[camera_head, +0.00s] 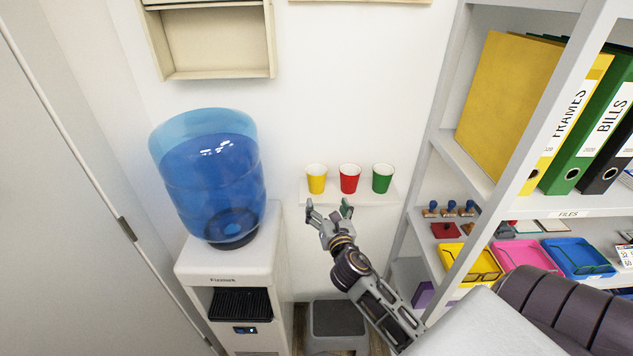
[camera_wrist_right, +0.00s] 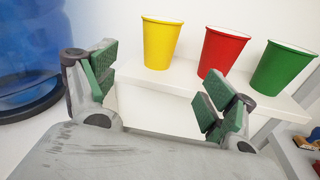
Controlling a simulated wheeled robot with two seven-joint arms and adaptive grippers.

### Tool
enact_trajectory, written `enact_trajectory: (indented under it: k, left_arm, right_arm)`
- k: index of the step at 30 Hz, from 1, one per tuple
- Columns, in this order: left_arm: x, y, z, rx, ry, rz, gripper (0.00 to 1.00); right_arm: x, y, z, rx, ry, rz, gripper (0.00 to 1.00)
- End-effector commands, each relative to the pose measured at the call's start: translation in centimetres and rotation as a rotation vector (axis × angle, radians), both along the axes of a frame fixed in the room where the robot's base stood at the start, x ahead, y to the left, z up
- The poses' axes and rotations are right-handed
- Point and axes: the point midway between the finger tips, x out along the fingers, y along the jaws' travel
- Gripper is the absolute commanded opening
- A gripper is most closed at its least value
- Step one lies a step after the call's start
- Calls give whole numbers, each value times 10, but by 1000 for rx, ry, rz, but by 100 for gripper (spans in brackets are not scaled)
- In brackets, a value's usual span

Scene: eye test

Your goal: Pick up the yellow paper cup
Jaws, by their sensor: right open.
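The yellow paper cup (camera_head: 316,179) stands upright at the left end of a small white wall shelf (camera_head: 346,198). A red cup (camera_head: 349,178) and a green cup (camera_head: 382,178) stand to its right in the same row. In the right wrist view the yellow cup (camera_wrist_right: 160,43) is beyond the fingers, a little left of the middle between them. My right gripper (camera_head: 329,211) is open and empty, just below and in front of the shelf, apart from the cups. Its green-padded fingers show in the wrist view (camera_wrist_right: 168,92). My left gripper is not in view.
A water dispenser (camera_head: 233,275) with a large blue bottle (camera_head: 209,178) stands left of the shelf. A grey shelving unit (camera_head: 466,165) with binders and coloured trays stands to the right. A dark grey step stool (camera_head: 338,318) is on the floor below.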

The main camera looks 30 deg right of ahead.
Motion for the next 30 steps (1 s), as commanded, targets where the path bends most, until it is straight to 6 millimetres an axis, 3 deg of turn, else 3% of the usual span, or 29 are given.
enact_trajectory:
  k: [9, 22, 30]
  left_arm:
    - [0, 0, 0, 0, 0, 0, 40]
    - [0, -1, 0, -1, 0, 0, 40]
    - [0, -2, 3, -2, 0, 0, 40]
  right_arm:
    - [0, 0, 0, -146, 56, 6, 84]
    - [2, -1, 0, -150, 56, 6, 84]
    - [17, -6, -1, -149, 55, 7, 84]
